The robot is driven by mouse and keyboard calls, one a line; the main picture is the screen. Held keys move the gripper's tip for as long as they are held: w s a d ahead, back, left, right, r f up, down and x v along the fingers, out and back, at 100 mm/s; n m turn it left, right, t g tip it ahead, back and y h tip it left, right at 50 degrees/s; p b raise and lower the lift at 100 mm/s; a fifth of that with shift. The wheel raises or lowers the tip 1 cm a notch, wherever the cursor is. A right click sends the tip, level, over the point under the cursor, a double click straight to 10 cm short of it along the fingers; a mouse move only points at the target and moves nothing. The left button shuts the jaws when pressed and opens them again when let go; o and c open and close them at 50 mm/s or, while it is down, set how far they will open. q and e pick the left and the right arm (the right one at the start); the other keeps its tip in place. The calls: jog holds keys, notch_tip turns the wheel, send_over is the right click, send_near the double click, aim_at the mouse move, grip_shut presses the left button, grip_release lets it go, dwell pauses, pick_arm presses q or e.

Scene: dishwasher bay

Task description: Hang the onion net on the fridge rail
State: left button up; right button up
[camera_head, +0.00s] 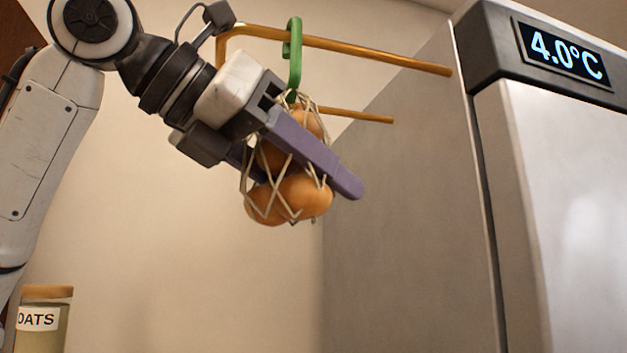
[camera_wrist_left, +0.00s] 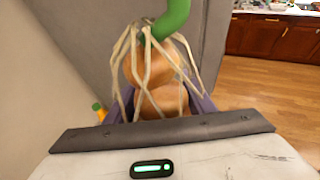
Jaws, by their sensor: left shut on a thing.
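The onion net (camera_head: 303,195) holds several orange-brown onions in pale mesh and hangs below a green hook (camera_head: 294,52). My left gripper (camera_head: 322,176) is shut on the net, its purple fingers on either side of the onions. The fridge rail (camera_head: 370,54) is brass-coloured, with an upper and a lower bar beside the fridge's grey side. The hook's top curves above the upper bar and its shank passes in front of it. I cannot tell whether the hook rests on the bar. The left wrist view shows the net (camera_wrist_left: 152,75) and part of the hook (camera_wrist_left: 172,18).
An oats jar (camera_head: 43,318) stands at the lower left. The wall below the net is bare. The left wrist view shows wooden cabinets (camera_wrist_left: 275,38) and an open floor.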

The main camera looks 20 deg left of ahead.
aim_at(262, 146)
pick_arm(q)
jog(key=o, duration=1.5)
jog(key=shift+o, duration=0.2)
jog(key=v, duration=1)
jog(key=shift+s+a, duration=0.1)
jog(key=shift+s, duration=0.1)
